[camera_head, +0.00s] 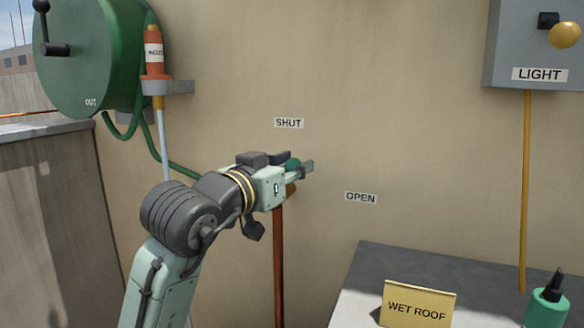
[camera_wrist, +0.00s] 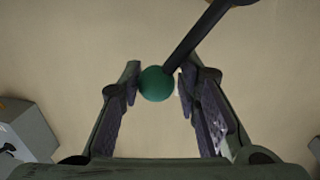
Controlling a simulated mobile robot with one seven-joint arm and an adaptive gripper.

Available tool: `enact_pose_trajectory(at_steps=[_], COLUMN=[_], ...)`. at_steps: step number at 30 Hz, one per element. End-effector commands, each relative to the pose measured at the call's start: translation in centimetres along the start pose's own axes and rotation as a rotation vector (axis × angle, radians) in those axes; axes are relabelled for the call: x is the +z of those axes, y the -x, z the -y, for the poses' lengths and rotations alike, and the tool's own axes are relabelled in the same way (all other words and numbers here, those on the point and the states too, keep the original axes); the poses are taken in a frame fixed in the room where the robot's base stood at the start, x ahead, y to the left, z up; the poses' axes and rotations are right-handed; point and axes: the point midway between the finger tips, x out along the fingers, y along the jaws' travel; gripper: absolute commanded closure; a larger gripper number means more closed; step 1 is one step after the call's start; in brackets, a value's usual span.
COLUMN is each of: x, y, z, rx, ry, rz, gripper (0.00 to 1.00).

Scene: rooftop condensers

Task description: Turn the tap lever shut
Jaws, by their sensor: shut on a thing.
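The tap lever's green ball knob (camera_head: 293,164) sits between the fingers of my gripper (camera_head: 298,162), in front of the wall. In the wrist view the green knob (camera_wrist: 157,86) is between the two fingertips, and my gripper is shut on it. The dark lever rod (camera_wrist: 198,38) runs from the knob up and right to a brass part at the top edge. In the head view the brass tap body (camera_head: 291,189) shows just below the knob, mostly hidden by my gripper. The SHUT label (camera_head: 288,123) is above the knob; the OPEN label (camera_head: 361,197) is lower right.
A copper pipe (camera_head: 279,265) rises to the tap. A green hose reel (camera_head: 82,55) and an orange-topped nozzle (camera_head: 154,52) are at upper left. A grey LIGHT box (camera_head: 510,45) is at upper right. A table (camera_head: 375,268) at lower right holds a WET ROOF sign (camera_head: 417,305) and a green bottle (camera_head: 547,306).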

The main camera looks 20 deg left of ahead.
Motion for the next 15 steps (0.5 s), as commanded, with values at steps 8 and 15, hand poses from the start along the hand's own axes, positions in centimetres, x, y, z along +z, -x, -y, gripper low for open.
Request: enact_pose_trajectory(at_steps=[8,15], x=[0.09,0.16], y=[-0.01,-0.02], z=[-0.06,-0.09], rx=[0.002,0.003], ry=[0.002,0.003], rz=[0.002,0.004], gripper=[1.00,1.00])
